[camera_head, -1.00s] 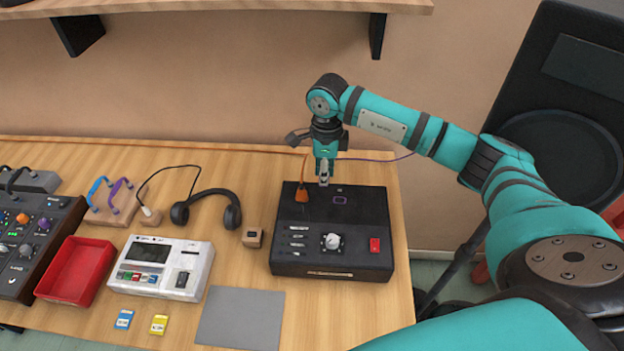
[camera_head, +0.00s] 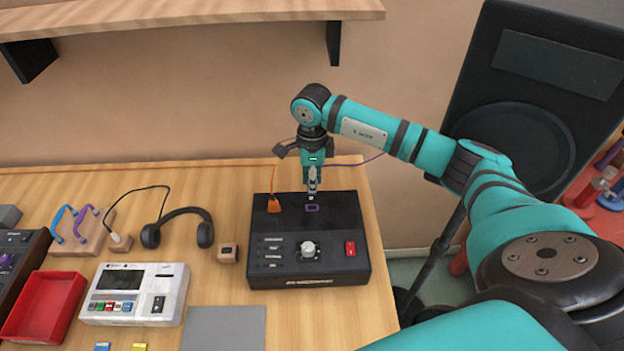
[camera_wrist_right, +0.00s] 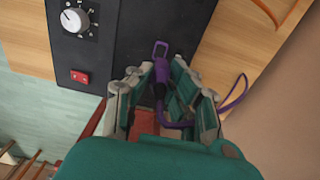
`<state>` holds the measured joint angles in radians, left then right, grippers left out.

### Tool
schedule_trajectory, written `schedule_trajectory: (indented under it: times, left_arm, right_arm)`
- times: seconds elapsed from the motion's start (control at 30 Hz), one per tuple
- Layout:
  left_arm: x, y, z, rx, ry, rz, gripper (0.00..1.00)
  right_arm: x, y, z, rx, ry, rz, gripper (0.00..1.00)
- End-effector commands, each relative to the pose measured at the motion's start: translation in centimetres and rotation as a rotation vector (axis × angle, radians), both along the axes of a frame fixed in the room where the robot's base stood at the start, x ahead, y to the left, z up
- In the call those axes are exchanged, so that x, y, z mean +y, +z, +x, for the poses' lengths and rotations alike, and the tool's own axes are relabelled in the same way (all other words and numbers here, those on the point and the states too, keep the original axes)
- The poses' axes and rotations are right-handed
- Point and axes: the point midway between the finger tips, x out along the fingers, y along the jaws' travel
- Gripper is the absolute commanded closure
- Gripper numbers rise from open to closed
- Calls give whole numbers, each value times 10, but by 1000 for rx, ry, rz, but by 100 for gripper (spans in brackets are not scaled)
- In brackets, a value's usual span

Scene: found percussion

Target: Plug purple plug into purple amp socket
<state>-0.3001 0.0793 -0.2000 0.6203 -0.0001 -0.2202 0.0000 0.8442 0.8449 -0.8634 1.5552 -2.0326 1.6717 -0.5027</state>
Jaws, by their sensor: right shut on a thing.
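The black amp (camera_head: 345,268) sits on the table, with a purple-outlined socket (camera_head: 312,208) on its top near the back. My right gripper (camera_head: 312,190) points down just behind and above this socket. In the right wrist view, my right gripper (camera_wrist_right: 158,80) is shut on the purple plug (camera_wrist_right: 160,72), whose tip is close to the purple socket (camera_wrist_right: 161,48). I cannot tell whether the plug touches the amp. The purple cable (camera_wrist_right: 236,95) trails off toward the wall. My left gripper is out of view.
An orange plug (camera_head: 273,205) stands on the amp left of the purple socket. The amp also carries a knob (camera_head: 308,249) and a red switch (camera_head: 350,248). Headphones (camera_head: 205,232), a small wooden block (camera_head: 228,254) and a white device (camera_head: 170,285) lie to the left.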

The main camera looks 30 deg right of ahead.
Motion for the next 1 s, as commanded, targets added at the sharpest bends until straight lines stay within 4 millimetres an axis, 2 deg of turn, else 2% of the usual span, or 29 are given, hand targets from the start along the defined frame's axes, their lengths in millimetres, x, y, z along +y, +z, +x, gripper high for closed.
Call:
schedule_trajectory:
  times: [0.1,0.4,1.0]
  left_arm:
    - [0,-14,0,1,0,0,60]
    - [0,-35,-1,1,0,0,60]
    - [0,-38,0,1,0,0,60]
  right_arm:
    - [0,-16,0,0,0,0,100]
    - [0,-42,0,0,-1,0,100]
    - [0,-46,0,0,0,0,100]
